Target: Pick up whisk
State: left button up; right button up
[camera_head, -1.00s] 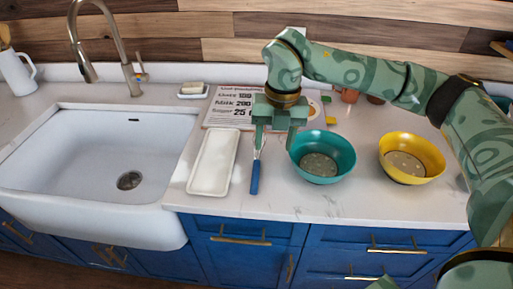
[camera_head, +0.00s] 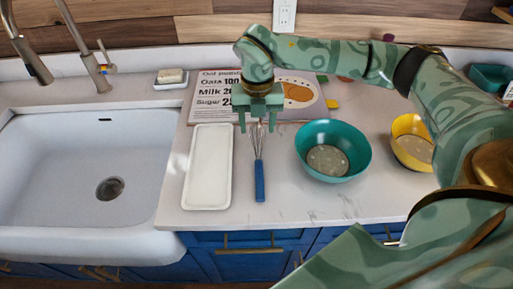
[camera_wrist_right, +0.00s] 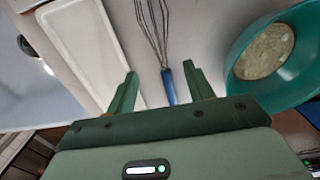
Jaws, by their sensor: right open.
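The whisk (camera_head: 259,180) has a blue handle and a wire head and lies on the white counter between a white tray and a teal bowl. Its handle points to the counter's front edge. My right gripper (camera_head: 257,128) is open and empty above the wire end of the whisk in the head view. In the right wrist view the whisk (camera_wrist_right: 168,85) lies between and beyond the two open fingers (camera_wrist_right: 160,78), with part of its handle hidden behind the gripper body. My left gripper is not in view.
The white tray (camera_head: 187,192) lies left of the whisk, and the teal bowl (camera_head: 352,170) stands close on the right. A yellow bowl (camera_head: 405,122) is farther right. A recipe board (camera_head: 212,107) is behind. A sink (camera_head: 50,180) is at left.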

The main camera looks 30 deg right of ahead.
aim_at(258, 145)
notch_tip(258, 145, down, 2)
jog(key=shift+w, duration=0.1)
jog(key=shift+f, duration=0.8)
notch_tip(258, 145, down, 5)
jog(key=shift+d+r+b, duration=0.15)
jog(key=shift+b, duration=0.65)
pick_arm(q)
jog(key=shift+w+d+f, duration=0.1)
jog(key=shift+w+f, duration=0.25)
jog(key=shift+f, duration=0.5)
pick_arm(e)
jog(key=shift+r, duration=0.1)
jog(key=c, duration=1.1)
